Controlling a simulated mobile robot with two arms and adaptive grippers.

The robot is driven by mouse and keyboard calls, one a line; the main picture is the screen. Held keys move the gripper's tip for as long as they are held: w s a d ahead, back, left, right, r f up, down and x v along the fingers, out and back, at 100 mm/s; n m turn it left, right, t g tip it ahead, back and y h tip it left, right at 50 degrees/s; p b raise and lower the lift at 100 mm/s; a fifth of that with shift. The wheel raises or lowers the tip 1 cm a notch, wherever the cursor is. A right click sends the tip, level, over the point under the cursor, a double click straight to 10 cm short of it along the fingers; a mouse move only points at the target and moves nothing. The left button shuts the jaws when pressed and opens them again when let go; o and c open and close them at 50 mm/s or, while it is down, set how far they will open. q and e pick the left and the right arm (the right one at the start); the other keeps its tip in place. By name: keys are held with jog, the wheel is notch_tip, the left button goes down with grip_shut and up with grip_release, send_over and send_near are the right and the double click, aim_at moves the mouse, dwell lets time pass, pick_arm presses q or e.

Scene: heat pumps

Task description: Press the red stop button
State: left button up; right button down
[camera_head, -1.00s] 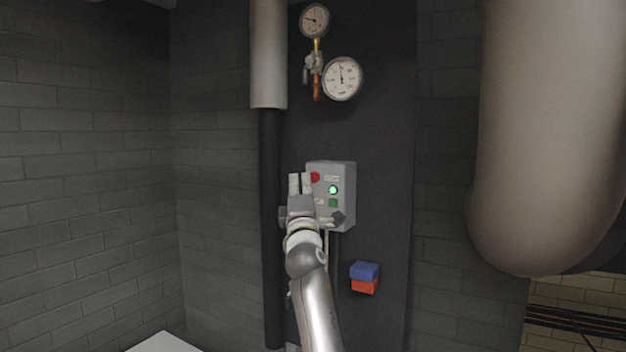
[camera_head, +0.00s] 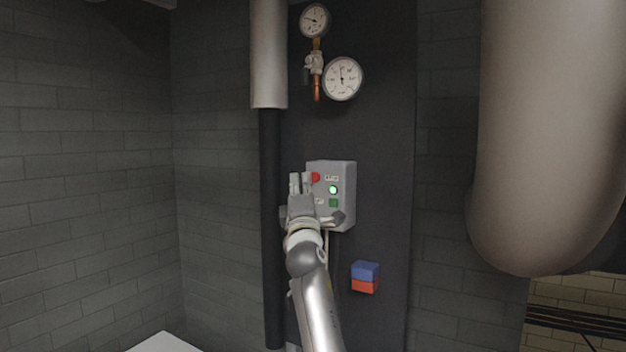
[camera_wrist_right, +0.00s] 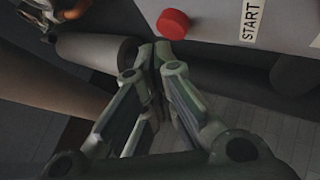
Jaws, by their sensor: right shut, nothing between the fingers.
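The red stop button (camera_head: 316,177) is at the upper left of a grey control box (camera_head: 345,188) on the dark panel. In the right wrist view the red button (camera_wrist_right: 173,24) stands out from the box's face, close beyond the fingertips and slightly to their right. My right gripper (camera_head: 301,178) is shut and empty, just left of the button in the head view. The fingertips also show in the right wrist view (camera_wrist_right: 155,58); whether they touch the button or box cannot be told. My left gripper is not in view.
A lit green lamp (camera_head: 333,190) and a green button (camera_head: 333,203) are on the box. A dark vertical pipe (camera_head: 270,230) runs left of it. Two gauges (camera_head: 342,79) are above, and a blue and red box (camera_head: 365,277) is below. A thick pipe (camera_head: 545,140) hangs at right.

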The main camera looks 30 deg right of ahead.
jog(key=shift+w+d, duration=0.2)
jog(key=shift+d, duration=0.1)
jog(key=shift+w+d+b, duration=0.15)
jog(key=shift+d+b, duration=0.15)
jog(key=shift+b, duration=0.05)
dwell(0.6)
jog(key=shift+a, duration=0.15)
jog(key=shift+s+a, duration=0.4)
jog(key=shift+a, duration=0.1)
jog(key=shift+p, duration=0.3)
jog(key=a, duration=0.1)
jog(key=s+a, duration=0.1)
jog(key=a, duration=0.1)
jog(key=s+a, duration=0.1)
jog(key=shift+s+a+p, duration=0.15)
jog(key=shift+s+p, duration=0.1)
jog(key=shift+p, duration=0.15)
jog(key=shift+f, duration=0.1)
dwell(0.6)
